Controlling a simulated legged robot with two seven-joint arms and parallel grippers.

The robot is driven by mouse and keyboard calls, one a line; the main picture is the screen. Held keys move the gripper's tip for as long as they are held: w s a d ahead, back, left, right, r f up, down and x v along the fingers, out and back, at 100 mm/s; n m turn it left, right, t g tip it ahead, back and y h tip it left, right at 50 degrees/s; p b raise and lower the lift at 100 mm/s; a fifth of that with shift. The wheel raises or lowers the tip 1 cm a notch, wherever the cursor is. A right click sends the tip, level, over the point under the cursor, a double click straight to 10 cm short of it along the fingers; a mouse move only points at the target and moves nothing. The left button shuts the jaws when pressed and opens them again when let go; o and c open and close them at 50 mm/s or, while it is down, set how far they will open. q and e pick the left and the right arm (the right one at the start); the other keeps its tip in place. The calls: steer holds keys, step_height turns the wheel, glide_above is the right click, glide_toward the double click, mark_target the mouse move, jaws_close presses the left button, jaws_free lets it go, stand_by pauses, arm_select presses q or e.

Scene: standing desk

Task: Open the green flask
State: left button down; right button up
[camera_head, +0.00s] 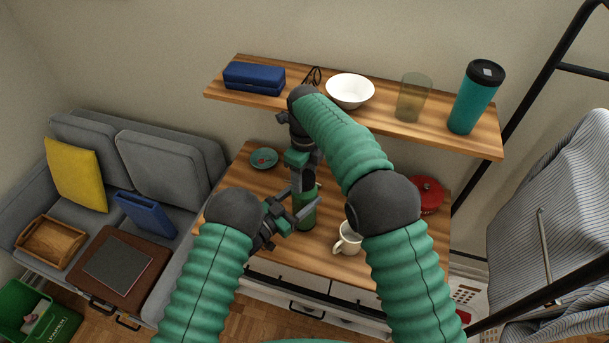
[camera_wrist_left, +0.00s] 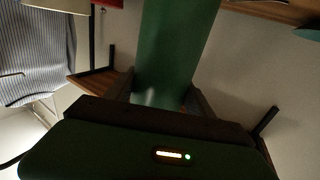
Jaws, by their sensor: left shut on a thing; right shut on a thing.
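The green flask (camera_head: 306,217) stands upright on the wooden desk in the head view. My left gripper (camera_head: 302,216) is shut on its body from the left. In the left wrist view the green body (camera_wrist_left: 176,45) fills the gap between my left gripper's fingers (camera_wrist_left: 162,98). My right gripper (camera_head: 302,183) points down from above and is shut on the dark top of the flask (camera_head: 309,179). The right gripper's fingers and wrist hide much of the top, so I cannot tell whether the lid is apart from the body.
A white mug (camera_head: 348,240) stands close to the flask's right. A teal dish (camera_head: 263,159) and a red object (camera_head: 427,194) are on the desk. The shelf (camera_head: 450,140) above holds a blue case (camera_head: 254,78), white bowl (camera_head: 350,91), glass (camera_head: 413,97) and teal tumbler (camera_head: 476,98).

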steer(key=n, duration=0.5)
steer(key=shift+w+d, duration=0.2)
steer(key=n, duration=0.3)
steer(key=shift+r+n, duration=0.1)
steer(key=shift+n, duration=0.3)
steer(key=n, duration=0.6)
steer(key=shift+w, duration=0.1)
steer(key=n, duration=1.3)
steer(key=shift+a, duration=0.1)
steer(key=n, duration=1.2)
steer(key=shift+n, duration=0.3)
steer(key=n, duration=0.6)
steer(key=shift+r, duration=0.1)
steer(key=n, duration=0.6)
steer(key=shift+s, duration=0.2)
